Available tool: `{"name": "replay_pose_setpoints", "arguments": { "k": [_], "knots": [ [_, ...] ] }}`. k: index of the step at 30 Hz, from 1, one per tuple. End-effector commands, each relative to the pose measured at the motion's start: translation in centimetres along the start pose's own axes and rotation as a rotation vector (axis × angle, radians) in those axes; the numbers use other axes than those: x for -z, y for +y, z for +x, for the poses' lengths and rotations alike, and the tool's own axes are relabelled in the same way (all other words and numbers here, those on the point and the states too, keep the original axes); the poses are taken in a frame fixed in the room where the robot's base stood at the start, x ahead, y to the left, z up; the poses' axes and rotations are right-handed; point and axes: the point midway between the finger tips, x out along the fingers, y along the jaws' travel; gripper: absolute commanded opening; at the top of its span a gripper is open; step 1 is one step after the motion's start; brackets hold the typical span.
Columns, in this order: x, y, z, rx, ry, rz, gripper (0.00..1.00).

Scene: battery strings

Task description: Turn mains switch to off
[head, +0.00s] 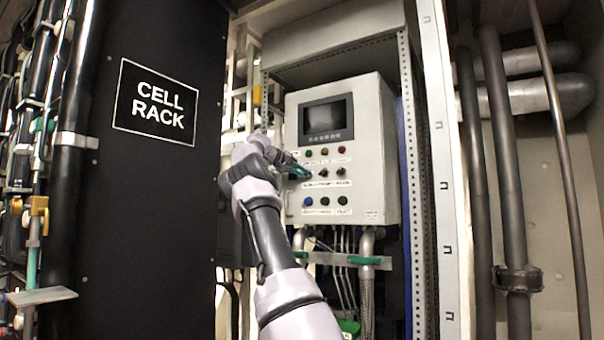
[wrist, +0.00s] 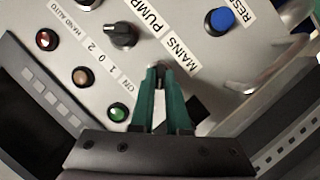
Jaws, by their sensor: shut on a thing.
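The grey control panel (head: 370,120) stands in the open cabinet, with a screen and rows of lamps and knobs. My gripper (head: 298,170) reaches the panel's left side. In the wrist view, the green fingers of my gripper (wrist: 160,75) are closed together at the panel face beside the MAINS label (wrist: 178,57). They are shut on the mains switch, a small dark knob (wrist: 160,79) mostly hidden between the fingertips. Its pointer direction cannot be read.
In the wrist view, a black selector knob (wrist: 123,36), a blue button (wrist: 220,20), and red (wrist: 46,40), amber (wrist: 82,77) and green (wrist: 119,112) lamps surround the fingers. A black CELL RACK cabinet (head: 150,220) stands left of my arm; pipes (head: 505,180) stand at right.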

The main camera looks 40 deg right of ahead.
Motion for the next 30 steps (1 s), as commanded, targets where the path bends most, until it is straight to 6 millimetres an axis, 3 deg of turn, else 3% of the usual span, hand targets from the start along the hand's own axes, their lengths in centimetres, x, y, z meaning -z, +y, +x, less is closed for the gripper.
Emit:
{"name": "replay_pose_setpoints", "arguments": {
  "k": [19,21,22,30],
  "knots": [
    [-0.09,-0.15,0.07,-0.019,-0.002,-0.049,0.00],
    [-0.08,-0.15,0.06,-0.019,-0.002,-0.049,0.33],
    [-0.08,-0.14,0.06,-0.019,-0.002,-0.048,0.44],
    [-0.03,-0.09,0.02,-0.019,-0.001,-0.047,0.44]
  ]
}}
